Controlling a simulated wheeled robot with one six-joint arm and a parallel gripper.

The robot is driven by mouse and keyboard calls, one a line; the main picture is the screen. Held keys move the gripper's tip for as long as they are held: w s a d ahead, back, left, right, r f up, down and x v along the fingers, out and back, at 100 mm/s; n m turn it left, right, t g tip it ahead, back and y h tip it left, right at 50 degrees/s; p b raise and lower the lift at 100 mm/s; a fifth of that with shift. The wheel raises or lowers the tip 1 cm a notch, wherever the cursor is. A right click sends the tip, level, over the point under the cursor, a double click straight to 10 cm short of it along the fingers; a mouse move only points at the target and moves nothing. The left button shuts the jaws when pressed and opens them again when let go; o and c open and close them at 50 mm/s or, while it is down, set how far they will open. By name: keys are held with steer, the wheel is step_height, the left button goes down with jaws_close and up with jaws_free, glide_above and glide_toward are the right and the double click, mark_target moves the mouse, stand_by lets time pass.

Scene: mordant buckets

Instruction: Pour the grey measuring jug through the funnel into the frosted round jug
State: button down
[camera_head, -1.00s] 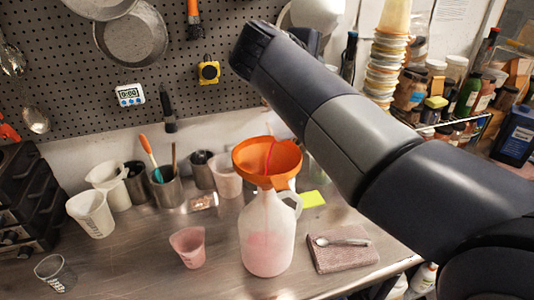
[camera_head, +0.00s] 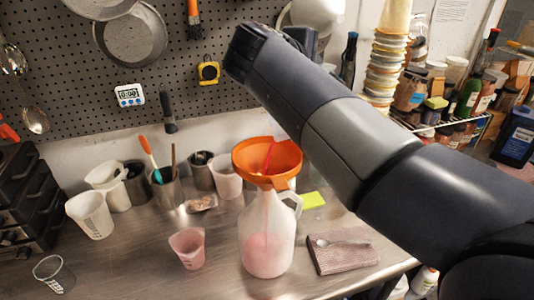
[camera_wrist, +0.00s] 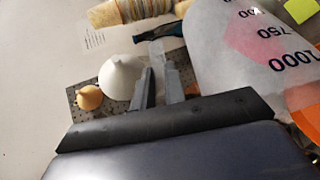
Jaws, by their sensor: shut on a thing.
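An orange funnel (camera_head: 267,157) sits in the mouth of the frosted round jug (camera_head: 267,240), which stands upright on the bench with pink liquid in its lower part. A thin red stream falls into the funnel. In the wrist view, the measuring jug (camera_wrist: 235,62), translucent grey with black numbers, is tilted at the right, with pink showing inside. My gripper (camera_wrist: 157,80) is shut on it, though the contact is hard to see. In the head view my arm hides the gripper and this jug. An orange piece of the funnel shows at the wrist view's right edge.
A pink cup (camera_head: 187,247) stands left of the frosted jug. A folded cloth (camera_head: 342,250) with a spoon lies to its right. White beakers (camera_head: 90,214) and metal pots with tools stand at the back left. A clear cup (camera_head: 53,273) is at front left.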

steer(key=shift+s+a+r+t+h+b, duration=0.15)
steer(key=shift+s+a+r+t+b, duration=0.05)
steer(key=shift+s+a+b, duration=0.2)
steer(key=shift+s+a+r+t+h+b, duration=0.2)
steer(key=shift+a+b, duration=0.1)
steer(key=shift+a, duration=0.15)
stand_by(1.6)
